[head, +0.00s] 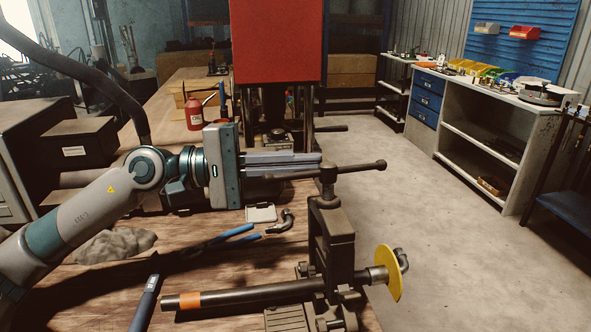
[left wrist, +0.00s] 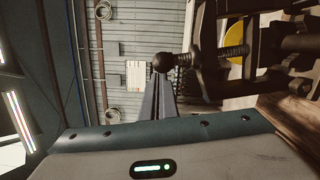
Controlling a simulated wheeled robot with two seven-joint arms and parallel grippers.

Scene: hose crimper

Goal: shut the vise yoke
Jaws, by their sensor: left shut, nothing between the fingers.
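The dark vise yoke (head: 332,235) stands upright at the table's right edge, with a screw and a long T-handle (head: 358,168) on top. A dark pipe (head: 245,294) with an orange band runs through the lower vise. I cannot tell whether the yoke is latched. My left gripper (head: 320,161) is shut and empty, its fingers pointing right at the handle's height and overlapping its left part. In the left wrist view the shut fingers (left wrist: 161,85) are close to the handle's ball end (left wrist: 163,62); contact is unclear. The yoke's screw (left wrist: 236,53) shows there too. My right gripper is out of view.
A yellow disc (head: 385,273) with a bent fitting sits on the pipe's right end, past the table edge. Blue-handled pliers (head: 235,233), a grey cloth (head: 115,246) and a red machine (head: 276,40) are near my left arm. The floor to the right is clear.

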